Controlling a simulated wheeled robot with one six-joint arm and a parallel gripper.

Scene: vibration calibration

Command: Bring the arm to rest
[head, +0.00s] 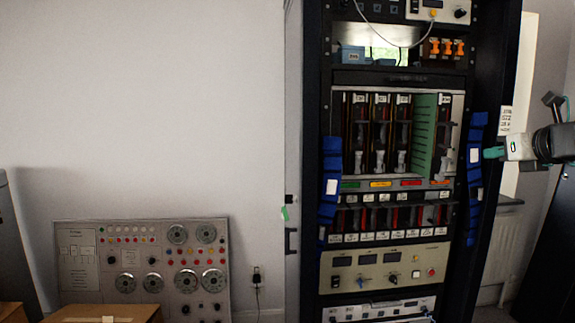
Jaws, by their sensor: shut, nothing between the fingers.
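My gripper (492,153) is at the right side of the head view, at the end of my dark arm, which comes in from the right edge. Its greenish fingers point left and look closed, with nothing between them. The fingertips appear close to the right post of the equipment rack (510,60), near a blue strap bundle (476,150). I cannot tell whether they touch it.
The tall dark rack holds card modules, a green board (424,135) and a beige instrument panel (385,268). A grey control panel (142,265) with dials stands at lower left behind a cardboard box (105,311). The left wall area is clear.

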